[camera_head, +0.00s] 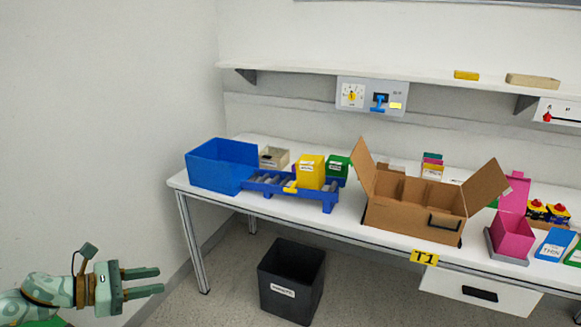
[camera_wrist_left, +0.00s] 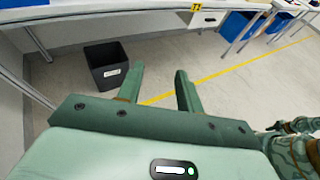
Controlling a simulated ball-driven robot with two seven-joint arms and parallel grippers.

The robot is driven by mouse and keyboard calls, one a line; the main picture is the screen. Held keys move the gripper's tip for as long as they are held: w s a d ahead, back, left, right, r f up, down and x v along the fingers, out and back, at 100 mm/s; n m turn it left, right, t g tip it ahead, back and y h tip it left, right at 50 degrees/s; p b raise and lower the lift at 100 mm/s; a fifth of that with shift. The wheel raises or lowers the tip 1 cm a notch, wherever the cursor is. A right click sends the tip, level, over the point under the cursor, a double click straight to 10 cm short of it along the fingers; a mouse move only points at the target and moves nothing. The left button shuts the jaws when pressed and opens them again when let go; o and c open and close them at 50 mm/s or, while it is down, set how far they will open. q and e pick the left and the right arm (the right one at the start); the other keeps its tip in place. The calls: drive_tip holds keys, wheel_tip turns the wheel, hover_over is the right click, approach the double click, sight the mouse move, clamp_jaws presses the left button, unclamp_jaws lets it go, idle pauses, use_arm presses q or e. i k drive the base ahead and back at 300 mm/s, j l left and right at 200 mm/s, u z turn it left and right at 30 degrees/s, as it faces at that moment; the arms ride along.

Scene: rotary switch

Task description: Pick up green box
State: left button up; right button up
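The green box (camera_head: 338,167) stands on the white table, behind and to the right of the yellow box (camera_head: 311,172), which partly hides it. It has a pale label on its front. My left gripper (camera_head: 161,280) is at the lower left, in front of the table and well away from the green box. Its two fingers are apart with nothing between them. In the left wrist view its fingers (camera_wrist_left: 160,80) are spread over bare floor, and the green box does not show there. My right gripper is not in the head view.
A blue bin (camera_head: 222,165) and a blue roller conveyor (camera_head: 290,188) are on the table's left part. An open cardboard box (camera_head: 410,205) stands right of them. A black bin (camera_head: 291,280) is on the floor before the table. A shelf (camera_head: 430,77) runs above.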

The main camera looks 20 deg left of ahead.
sight(336, 166)
drive_tip(key=i+j+z, duration=0.55)
drive_tip(key=j, duration=0.15)
drive_tip(key=i+j+z, duration=0.25)
drive_tip(key=j, duration=0.15)
drive_tip(key=i+j+z, duration=0.1)
drive_tip(key=j+z, duration=0.2)
drive_tip(key=j, duration=0.15)
drive_tip(key=i+j+z, duration=0.25)
drive_tip(key=j, duration=0.25)
drive_tip(key=j+z, duration=0.3)
drive_tip(key=j, duration=0.2)
drive_tip(key=j+z, duration=0.25)
drive_tip(key=j, duration=0.25)
